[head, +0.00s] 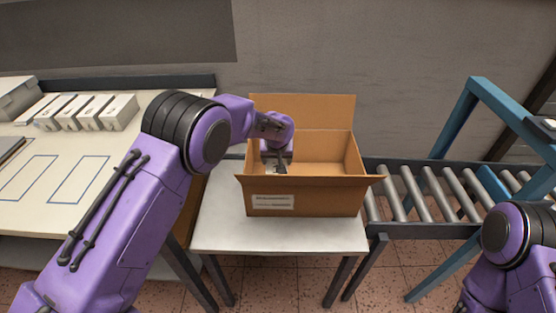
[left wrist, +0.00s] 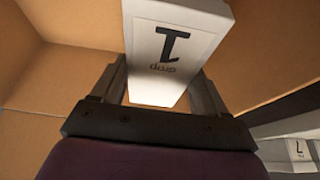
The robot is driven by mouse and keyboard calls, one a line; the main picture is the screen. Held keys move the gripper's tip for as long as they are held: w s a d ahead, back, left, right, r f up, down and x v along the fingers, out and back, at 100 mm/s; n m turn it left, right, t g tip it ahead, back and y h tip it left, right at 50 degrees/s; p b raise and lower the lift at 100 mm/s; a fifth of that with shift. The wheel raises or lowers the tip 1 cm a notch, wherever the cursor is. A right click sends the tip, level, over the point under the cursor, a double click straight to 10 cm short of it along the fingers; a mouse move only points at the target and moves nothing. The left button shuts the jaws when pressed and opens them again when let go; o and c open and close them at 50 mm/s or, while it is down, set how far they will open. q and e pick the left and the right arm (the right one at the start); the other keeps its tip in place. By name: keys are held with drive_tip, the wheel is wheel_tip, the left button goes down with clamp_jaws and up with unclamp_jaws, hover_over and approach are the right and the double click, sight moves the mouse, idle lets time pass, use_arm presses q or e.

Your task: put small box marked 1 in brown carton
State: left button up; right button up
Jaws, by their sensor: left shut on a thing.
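The brown carton (head: 320,196) stands open on a small white table, with its flaps spread. My left arm reaches over its left side, and my left gripper (head: 278,166) points down into the carton. In the left wrist view, my left gripper (left wrist: 165,92) is shut on the small white box marked 1 (left wrist: 178,45), with the carton's brown walls (left wrist: 75,80) around it. In the head view the held box is mostly hidden by the gripper and the carton. My right arm shows at the lower right; its gripper is out of frame.
Several white boxes (head: 88,111) stand in a row on the cream table (head: 120,150) at the left. The small white table (head: 220,228) carries the carton. A roller conveyor (head: 430,205) with a blue frame lies to the right. Another numbered white box (left wrist: 298,148) shows at the wrist view's right edge.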

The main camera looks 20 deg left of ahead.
use_arm(q)
drive_tip(key=shift+f, duration=0.25)
drive_tip(key=shift+f, duration=0.25)
drive_tip(key=shift+f, duration=0.4)
drive_tip(key=o, duration=1.1)
drive_tip(key=shift+o, duration=0.2)
drive_tip(key=shift+r, duration=0.1)
drive_tip(key=shift+r, duration=0.3)
drive_tip(key=b+v, duration=0.1)
drive_tip(key=v, duration=1.1)
drive_tip(key=shift+r, duration=0.25)
